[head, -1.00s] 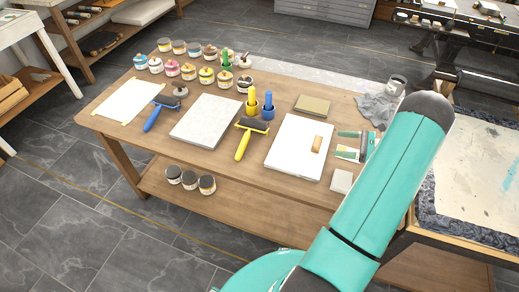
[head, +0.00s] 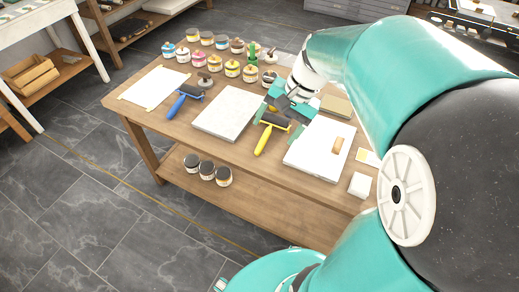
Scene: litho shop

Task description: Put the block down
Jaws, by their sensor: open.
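A small wooden block (head: 337,144) lies on the white slab (head: 312,160) on the right half of the worktable. A pale, near-white block (head: 360,185) sits near the table's front edge, right of that slab. A flat olive block (head: 336,106) lies behind the slab. I cannot tell which one the task means. My gripper (head: 279,116) is open, pointing down above the table around the head of the yellow-handled roller (head: 263,140). I see no block between its fingers, though that gap is partly hidden. My arm covers the table's right end.
A grey slab (head: 229,112), a blue-handled roller (head: 177,106) and a white sheet (head: 154,87) lie to the left. Several ink cans (head: 232,68) stand at the back. More cans (head: 207,170) are on the lower shelf (head: 260,205).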

